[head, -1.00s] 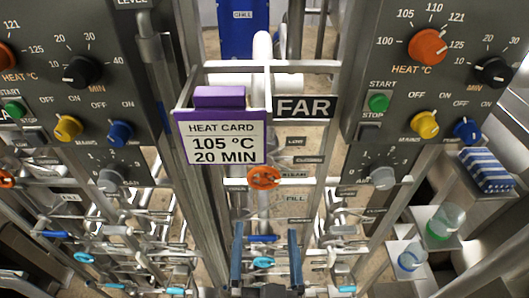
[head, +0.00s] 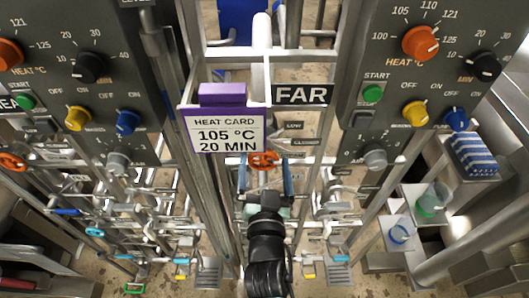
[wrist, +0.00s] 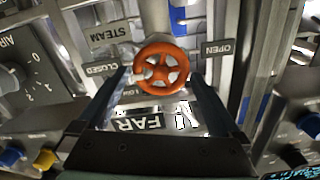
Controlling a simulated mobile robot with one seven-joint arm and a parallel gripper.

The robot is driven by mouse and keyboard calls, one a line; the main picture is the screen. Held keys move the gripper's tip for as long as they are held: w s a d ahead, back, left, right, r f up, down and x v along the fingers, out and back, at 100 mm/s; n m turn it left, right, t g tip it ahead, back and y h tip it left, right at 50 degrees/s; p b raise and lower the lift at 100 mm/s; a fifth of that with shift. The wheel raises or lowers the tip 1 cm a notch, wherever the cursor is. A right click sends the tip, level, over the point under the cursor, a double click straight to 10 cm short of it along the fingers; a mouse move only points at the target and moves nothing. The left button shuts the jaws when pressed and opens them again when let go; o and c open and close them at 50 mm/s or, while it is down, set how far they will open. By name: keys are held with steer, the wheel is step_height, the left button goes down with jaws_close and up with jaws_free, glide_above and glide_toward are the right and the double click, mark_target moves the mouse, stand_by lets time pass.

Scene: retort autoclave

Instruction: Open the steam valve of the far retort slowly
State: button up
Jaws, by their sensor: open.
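The steam valve of the far retort is an orange handwheel (head: 263,161), just below the heat card and left of the FAR sign (head: 302,94). In the wrist view the orange wheel (wrist: 161,68) faces me, with a STEAM label (wrist: 108,33), a CLOSED label (wrist: 100,69) at left and an OPEN label (wrist: 218,48) at right. My gripper (head: 265,174) is open, its blue-grey fingers pointing at the wheel. In the wrist view its two fingers stand either side of the wheel's lower part; I cannot tell whether they touch it. The hub is unobstructed.
A purple-edged heat card (head: 225,134) reading 105 °C, 20 MIN hangs just above left of the wheel. Control panels with knobs stand left and right. Thin pipes and small valves crowd below. A blue-striped box (head: 472,155) and beakers stand on shelves at right.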

steer(key=shift+w, duration=0.7)
steer(key=c, duration=1.1)
